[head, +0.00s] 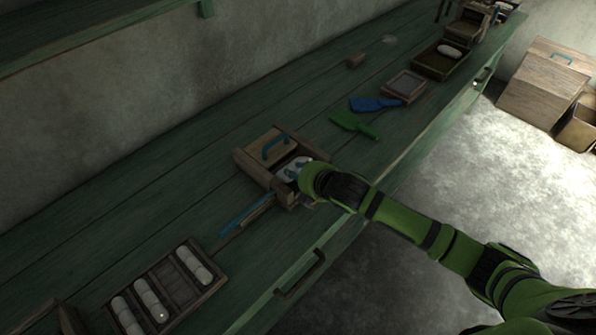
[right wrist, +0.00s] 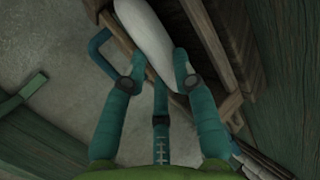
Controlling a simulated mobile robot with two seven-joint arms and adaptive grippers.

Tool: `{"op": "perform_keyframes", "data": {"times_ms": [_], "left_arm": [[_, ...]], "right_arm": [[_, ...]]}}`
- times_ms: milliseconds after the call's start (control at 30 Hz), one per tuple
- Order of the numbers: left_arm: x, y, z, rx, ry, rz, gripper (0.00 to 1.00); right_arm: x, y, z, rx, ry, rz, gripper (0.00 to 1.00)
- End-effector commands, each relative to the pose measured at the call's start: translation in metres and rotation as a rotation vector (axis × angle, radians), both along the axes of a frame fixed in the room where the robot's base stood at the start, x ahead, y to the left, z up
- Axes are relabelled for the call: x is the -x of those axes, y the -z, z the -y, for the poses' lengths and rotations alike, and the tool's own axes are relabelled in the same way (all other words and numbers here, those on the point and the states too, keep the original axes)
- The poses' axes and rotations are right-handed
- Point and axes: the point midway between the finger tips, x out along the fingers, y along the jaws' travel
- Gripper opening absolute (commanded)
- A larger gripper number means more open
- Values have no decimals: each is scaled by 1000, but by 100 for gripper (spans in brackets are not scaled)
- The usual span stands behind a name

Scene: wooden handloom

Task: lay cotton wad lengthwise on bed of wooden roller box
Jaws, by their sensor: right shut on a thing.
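The wooden roller box (head: 244,163) sits on the green bench in the middle of the head view, with a lid-like panel and a blue handle (head: 275,147). My right gripper (head: 293,172) is at the box's near right side. In the right wrist view the right gripper (right wrist: 159,78) is shut on the white cotton wad (right wrist: 147,38), which lies between its fingers over the box's wooden edge (right wrist: 207,45). The forearm partly hides the box's near end and the bed in the head view. I cannot tell whether the wad touches the bed. My left gripper is not in view.
A divided tray (head: 180,290) with several white rolls stands at lower left. A blue rod (head: 247,214) lies beside the box. Green (head: 354,124) and blue (head: 374,104) paddles and a small wooden tray (head: 404,86) lie farther along.

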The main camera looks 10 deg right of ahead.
Motion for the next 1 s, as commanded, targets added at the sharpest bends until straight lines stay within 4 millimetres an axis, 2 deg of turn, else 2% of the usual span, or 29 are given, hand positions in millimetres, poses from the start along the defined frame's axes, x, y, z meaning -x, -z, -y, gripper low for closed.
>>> {"op": "perform_keyframes", "data": {"times_ms": [733,767,800,833,1000], "left_arm": [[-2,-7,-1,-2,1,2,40],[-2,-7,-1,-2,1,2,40],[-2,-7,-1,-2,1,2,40],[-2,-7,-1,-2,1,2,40],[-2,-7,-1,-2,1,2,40]], "right_arm": [[5,7,2,3,2,-17,2],[5,7,2,3,2,-17,36],[5,7,2,3,2,-16,52],[4,6,2,3,2,-16,56],[4,5,2,3,2,-14,56]]}}
